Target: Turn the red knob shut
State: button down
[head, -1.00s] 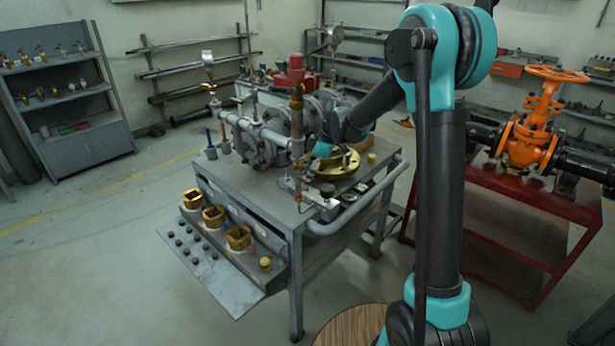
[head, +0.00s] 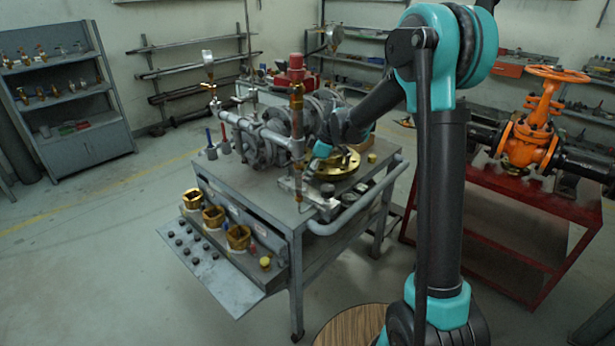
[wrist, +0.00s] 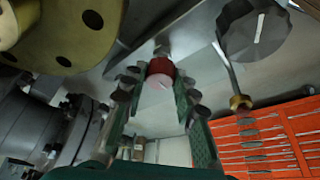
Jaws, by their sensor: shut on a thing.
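The red knob (wrist: 160,66) shows in the wrist view, above the middle, as a small red cylinder with a pale pink face. My gripper (wrist: 160,82) has its two green fingers with dark pads on either side of it, and it is shut on the knob. In the head view the end of my arm reaches down to the grey bench (head: 235,180), beside the brass flange (head: 340,165). The knob and fingertips are too small and covered to make out there. I cannot tell the knob's turn angle.
In the wrist view the brass flange (wrist: 65,30) is close at upper left and a dark faceted part (wrist: 253,35) at upper right. An orange tool panel (wrist: 265,140) is at lower right. Upright pipework (head: 297,120) stands on the bench left of my arm.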

jog(key=m+t, duration=0.2)
jog(key=m, duration=0.4)
jog(key=shift+s, duration=0.15)
jog(key=m+t+h, duration=0.1)
jog(key=m, duration=0.2)
jog(key=m+t+h, duration=0.1)
jog(key=m, duration=0.1)
jog(key=shift+s+a+m, duration=0.1)
jog(key=shift+a+m, duration=0.05)
jog(key=shift+m, duration=0.25)
jog(key=c, duration=1.2)
grip_release()
jog(key=shift+o, duration=0.2)
jog(key=shift+r, duration=0.1)
jog(key=v, duration=1.1)
jog(key=shift+r, duration=0.4)
jog(key=shift+s, duration=0.15)
